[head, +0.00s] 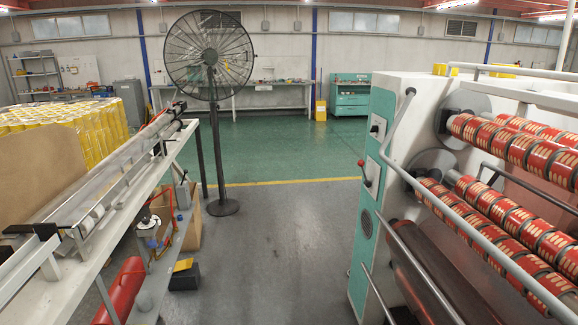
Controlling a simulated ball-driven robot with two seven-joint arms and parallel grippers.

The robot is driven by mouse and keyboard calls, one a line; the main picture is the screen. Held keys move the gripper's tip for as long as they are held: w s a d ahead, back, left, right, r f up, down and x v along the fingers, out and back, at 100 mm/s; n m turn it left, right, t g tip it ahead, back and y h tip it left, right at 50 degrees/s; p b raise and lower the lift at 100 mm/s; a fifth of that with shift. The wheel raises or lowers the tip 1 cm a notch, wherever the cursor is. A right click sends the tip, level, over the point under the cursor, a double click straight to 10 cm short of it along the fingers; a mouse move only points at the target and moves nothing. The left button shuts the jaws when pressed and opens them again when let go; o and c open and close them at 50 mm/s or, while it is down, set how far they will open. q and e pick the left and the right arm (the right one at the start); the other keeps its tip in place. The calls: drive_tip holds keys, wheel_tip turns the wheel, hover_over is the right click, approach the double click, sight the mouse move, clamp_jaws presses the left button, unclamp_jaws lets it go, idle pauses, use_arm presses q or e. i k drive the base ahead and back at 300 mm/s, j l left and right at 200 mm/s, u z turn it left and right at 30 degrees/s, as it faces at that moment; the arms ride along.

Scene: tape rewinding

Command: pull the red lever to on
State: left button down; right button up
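The red lever (362,164) is on the near-left face of the white and green rewinding machine (408,108), right of the picture's middle. It shows as a small red knob on a short dark arm, angled up and to the left from its mount on a light panel. Its on and off marks are too small to read. Neither of my grippers is in view, and nothing touches the lever.
Grey floor (290,260) lies clear between the machine and a long white conveyor table (120,200) at left. Rails (480,240) and red tape rolls (500,208) fill the machine's right side.

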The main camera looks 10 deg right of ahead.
sight(360, 163)
drive_tip(key=i+z, duration=0.1)
drive_tip(key=i, duration=0.7)
drive_tip(key=i+j+z, duration=0.1)
drive_tip(key=i, duration=0.7)
